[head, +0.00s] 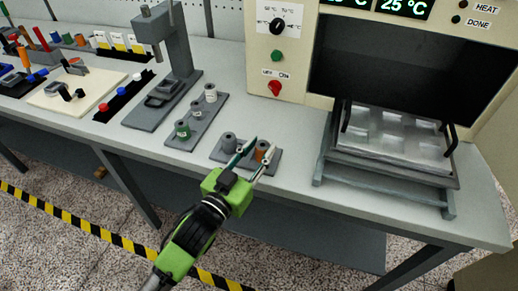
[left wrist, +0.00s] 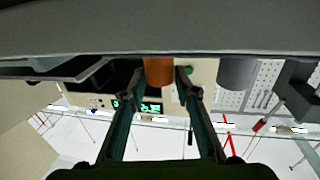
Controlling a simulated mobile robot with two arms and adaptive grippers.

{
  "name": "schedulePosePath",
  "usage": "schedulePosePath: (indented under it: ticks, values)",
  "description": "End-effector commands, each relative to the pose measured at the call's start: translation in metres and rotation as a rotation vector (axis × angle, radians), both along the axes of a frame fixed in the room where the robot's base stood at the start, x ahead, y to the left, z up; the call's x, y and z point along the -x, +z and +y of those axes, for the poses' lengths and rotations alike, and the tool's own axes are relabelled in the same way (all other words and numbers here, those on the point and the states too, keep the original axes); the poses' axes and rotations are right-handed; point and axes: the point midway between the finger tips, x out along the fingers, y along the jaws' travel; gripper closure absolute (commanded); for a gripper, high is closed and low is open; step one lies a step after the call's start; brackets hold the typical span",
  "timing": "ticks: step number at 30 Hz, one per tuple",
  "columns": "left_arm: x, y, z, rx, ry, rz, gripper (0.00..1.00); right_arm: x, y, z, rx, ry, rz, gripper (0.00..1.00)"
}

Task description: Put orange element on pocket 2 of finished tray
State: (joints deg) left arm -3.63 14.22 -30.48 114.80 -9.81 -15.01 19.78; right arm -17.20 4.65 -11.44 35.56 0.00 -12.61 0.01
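The orange element (head: 262,151) stands upright at the right part of a small grey tray (head: 217,156) near the table's front edge. A grey cylinder (head: 229,142) stands on the same tray to its left. I cannot tell from any label whether this is the finished tray. My left gripper (head: 262,146) is at the orange element, with a finger on each side. In the left wrist view the orange element (left wrist: 158,71) lies between the fingertips (left wrist: 159,76), with narrow gaps visible beside it. The grey cylinder (left wrist: 237,72) also shows there. My right gripper is not in view.
A second grey tray (head: 176,143) with green-and-grey and white cylinders stands to the left. A grey press stand (head: 180,60) is behind it. A rack with a metal mould (head: 390,135) stands at the right, before the oven (head: 283,85).

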Motion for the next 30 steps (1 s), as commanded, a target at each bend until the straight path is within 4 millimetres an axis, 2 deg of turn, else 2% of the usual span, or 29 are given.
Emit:
schedulePosePath:
  ticks: [14, 30]
  values:
    - [0.003, 0.003, 0.002, 0.000, 0.000, 0.001, 0.58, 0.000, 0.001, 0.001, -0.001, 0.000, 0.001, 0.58]
    - [0.087, 0.000, 0.049, -0.001, 0.001, 0.004, 0.58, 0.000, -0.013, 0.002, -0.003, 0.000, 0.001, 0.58]
